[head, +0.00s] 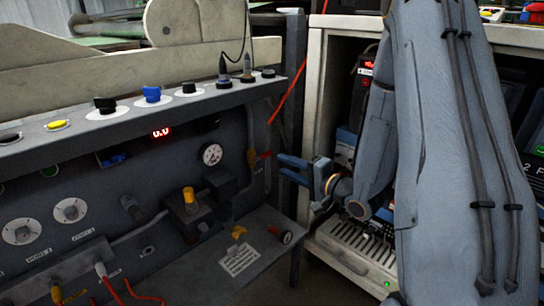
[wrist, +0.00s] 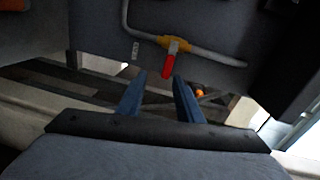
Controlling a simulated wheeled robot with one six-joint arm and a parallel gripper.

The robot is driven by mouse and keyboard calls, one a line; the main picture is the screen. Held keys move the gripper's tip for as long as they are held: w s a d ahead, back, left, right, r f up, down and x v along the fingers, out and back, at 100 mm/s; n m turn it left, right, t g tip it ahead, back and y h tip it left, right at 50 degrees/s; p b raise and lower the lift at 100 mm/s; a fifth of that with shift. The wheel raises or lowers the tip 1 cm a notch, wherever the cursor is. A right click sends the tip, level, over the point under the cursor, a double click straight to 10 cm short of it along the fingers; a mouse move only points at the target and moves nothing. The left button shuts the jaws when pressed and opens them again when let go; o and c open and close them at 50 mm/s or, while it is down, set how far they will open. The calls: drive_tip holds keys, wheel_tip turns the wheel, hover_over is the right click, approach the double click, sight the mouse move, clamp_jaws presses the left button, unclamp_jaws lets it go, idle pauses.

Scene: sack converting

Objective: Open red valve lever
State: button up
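The red valve lever (head: 265,155) sticks out to the right from a yellow valve body (head: 252,157) on a pipe at the right end of the grey panel. In the wrist view the red lever (wrist: 169,67) points down from the yellow valve body (wrist: 174,43), across the grey pipe. My gripper (head: 281,167) is just right of the lever in the head view, its two blue fingers apart and pointing at the panel. In the wrist view my gripper (wrist: 161,78) is open and empty, with the lever's lower end beyond and between the fingertips. I see no contact.
The grey panel (head: 100,200) carries a pressure gauge (head: 211,154), knobs and a yellow-capped fitting (head: 189,196). A red cable (head: 291,92) hangs near the panel's right end. A pale cabinet (head: 313,90) stands close behind my arm. A sloping shelf (head: 215,270) juts out below.

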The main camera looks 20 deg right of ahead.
sight(268, 155)
drive_tip(key=shift+m+t+y, duration=0.3)
drive_tip(key=shift+m+y, duration=0.2)
drive_tip(key=shift+r+b+x, duration=0.15)
drive_tip(key=shift+b+x, duration=0.6)
drive_tip(key=shift+x, duration=1)
drive_tip(key=shift+r+b+x, duration=0.2)
drive_tip(key=shift+b+x, duration=0.5)
drive_tip(key=shift+x, duration=1)
clamp_jaws()
